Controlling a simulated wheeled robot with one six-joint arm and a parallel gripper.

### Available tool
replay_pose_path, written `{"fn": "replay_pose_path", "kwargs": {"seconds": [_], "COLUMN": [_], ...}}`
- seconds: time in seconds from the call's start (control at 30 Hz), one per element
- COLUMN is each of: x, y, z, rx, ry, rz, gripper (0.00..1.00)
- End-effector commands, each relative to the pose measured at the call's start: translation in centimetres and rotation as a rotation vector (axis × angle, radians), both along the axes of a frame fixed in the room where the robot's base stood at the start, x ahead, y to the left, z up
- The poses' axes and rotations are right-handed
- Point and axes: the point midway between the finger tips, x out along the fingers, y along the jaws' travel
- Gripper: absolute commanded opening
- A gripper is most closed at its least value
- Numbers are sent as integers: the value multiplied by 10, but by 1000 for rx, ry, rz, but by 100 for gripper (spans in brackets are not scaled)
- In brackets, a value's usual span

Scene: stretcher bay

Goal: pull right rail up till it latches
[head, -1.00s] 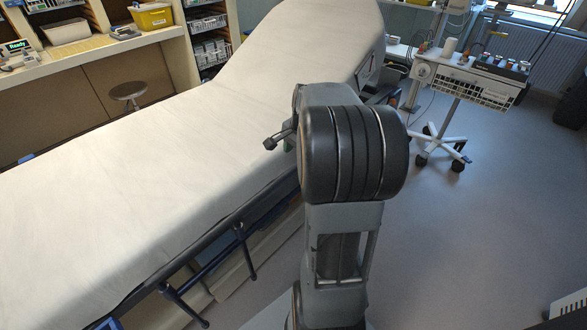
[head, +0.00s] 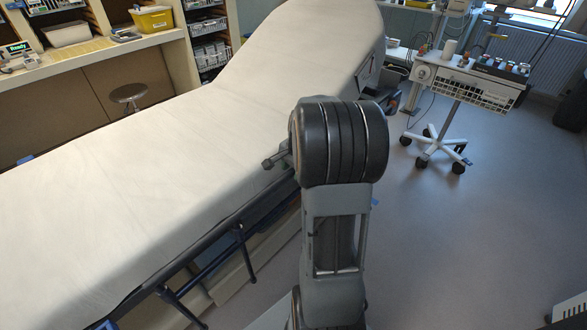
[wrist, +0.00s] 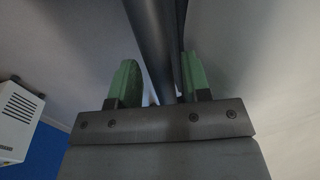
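The stretcher (head: 110,190) runs diagonally across the head view with a white mattress and a raised backrest. The right rail (head: 212,268) is a set of dark bars and posts along its near side, below the mattress edge, partly hidden by my arm. In the wrist view a dark bar (wrist: 152,40), seemingly part of this rail, passes between the green fingers of my gripper (wrist: 158,80). The fingers are apart, with a gap showing between the left finger and the bar. My arm hides the gripper in the head view.
A wheeled trolley (head: 465,85) with bottles stands at the back right. A counter (head: 90,55) with bins and a stool (head: 127,95) are beyond the stretcher.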

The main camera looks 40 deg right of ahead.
Motion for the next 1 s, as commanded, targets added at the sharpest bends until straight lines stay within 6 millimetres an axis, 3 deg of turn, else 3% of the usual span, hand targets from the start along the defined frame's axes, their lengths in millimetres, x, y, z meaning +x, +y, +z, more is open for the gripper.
{"fn": "replay_pose_path", "kwargs": {"seconds": [0.43, 0.77, 0.87, 1.0], "x": [0, 0, 1, 1], "y": [0, 0, 0, 0], "z": [0, 5, 19, 54], "rx": [0, -1, -1, -2], "ry": [0, -1, -3, -5], "rz": [0, 0, 0, -1], "gripper": [1, 0, 0, 0]}}
